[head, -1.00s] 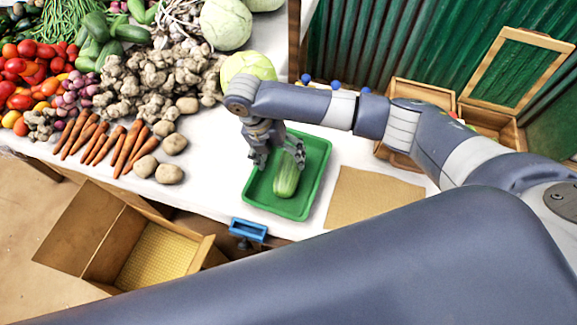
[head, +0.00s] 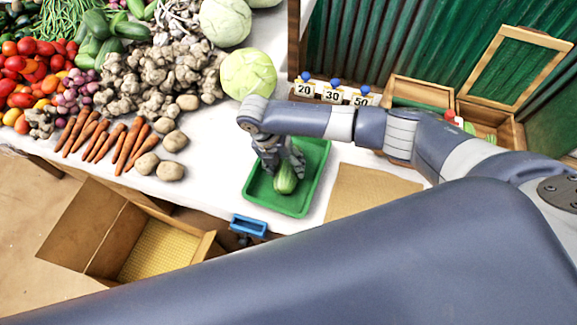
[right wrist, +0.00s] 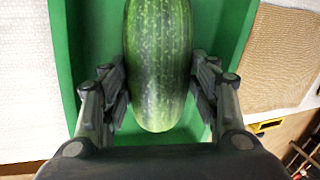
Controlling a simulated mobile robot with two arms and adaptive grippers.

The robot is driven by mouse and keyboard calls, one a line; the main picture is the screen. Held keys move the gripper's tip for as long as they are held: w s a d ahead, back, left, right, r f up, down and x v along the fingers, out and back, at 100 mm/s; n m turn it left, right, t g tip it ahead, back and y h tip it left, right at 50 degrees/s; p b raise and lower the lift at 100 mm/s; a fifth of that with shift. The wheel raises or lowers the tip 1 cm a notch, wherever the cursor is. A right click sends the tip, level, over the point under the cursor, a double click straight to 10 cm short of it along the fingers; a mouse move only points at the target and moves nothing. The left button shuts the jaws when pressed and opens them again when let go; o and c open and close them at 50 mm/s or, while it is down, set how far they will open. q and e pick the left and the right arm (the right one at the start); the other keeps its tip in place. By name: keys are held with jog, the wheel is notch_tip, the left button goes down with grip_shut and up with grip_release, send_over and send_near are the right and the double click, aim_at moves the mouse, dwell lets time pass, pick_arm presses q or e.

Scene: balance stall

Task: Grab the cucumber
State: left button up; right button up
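The green cucumber (head: 286,178) lies in a green tray (head: 294,207) on the white table. In the right wrist view the cucumber (right wrist: 158,65) runs lengthwise between the fingers, inside the green tray (right wrist: 66,50). My right gripper (head: 279,163) is lowered over the tray, with its fingers on either side of the cucumber. In the right wrist view my right gripper (right wrist: 160,88) is open; a narrow gap shows at the right finger, and the left finger is very close to the skin. My left gripper is not in view.
Piled vegetables, with carrots (head: 103,142) and potatoes (head: 170,171), lie left of the tray. A brown mat (head: 362,192) is to its right. A blue clamp-like part (head: 248,226) is at the table's front edge. An open cardboard box (head: 160,250) stands below. Number signs (head: 333,95) stand behind.

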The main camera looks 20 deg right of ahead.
jog(key=shift+c, duration=1.2)
